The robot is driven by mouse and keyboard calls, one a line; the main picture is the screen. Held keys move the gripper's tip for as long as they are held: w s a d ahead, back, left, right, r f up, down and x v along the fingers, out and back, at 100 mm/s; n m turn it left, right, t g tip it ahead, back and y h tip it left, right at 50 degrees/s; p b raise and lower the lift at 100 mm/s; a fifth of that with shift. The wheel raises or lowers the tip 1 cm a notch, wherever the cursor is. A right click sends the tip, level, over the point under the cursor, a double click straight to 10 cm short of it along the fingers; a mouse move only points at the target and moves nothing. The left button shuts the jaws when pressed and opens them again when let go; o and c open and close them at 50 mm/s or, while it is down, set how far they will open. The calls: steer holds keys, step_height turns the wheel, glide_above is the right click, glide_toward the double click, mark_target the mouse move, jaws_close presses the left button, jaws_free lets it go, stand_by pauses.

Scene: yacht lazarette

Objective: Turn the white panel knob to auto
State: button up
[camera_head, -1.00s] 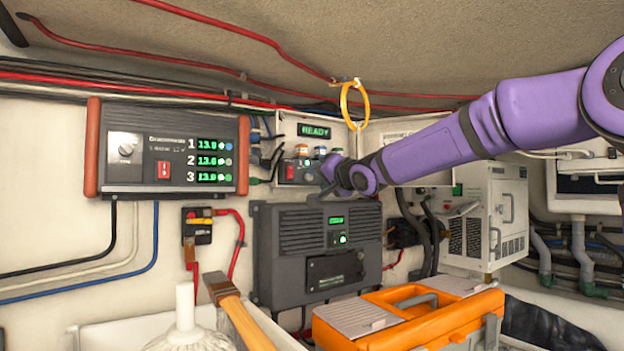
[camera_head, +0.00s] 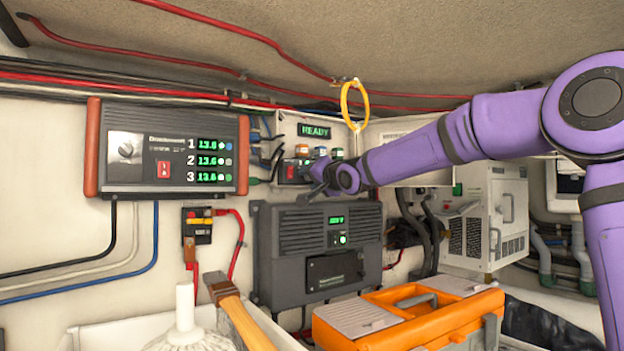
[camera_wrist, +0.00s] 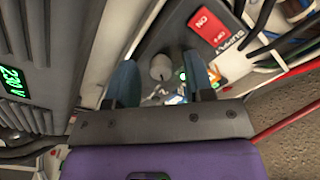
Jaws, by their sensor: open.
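A pale round knob (camera_wrist: 160,67) shows in the wrist view on the small panel with a red switch. My gripper (camera_wrist: 161,80) is open there, with one blue-grey finger on each side of the knob in the picture. I cannot tell whether the fingers touch it. In the head view, my gripper (camera_head: 312,190) is at the lower part of the white panel box (camera_head: 285,125) with the green READY display (camera_head: 314,131), and the arm hides this knob. The knob's marks, including auto, are not readable.
A red switch (camera_wrist: 208,26) and cables sit close to the fingers. A dark unit (camera_head: 290,240) with a green display is just below the gripper. An orange toolbox (camera_head: 420,318) stands below.

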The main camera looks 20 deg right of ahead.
jaws_close()
steer(key=shift+n, duration=0.4)
steer(key=n, duration=0.3)
steer(key=shift+n, duration=2.5)
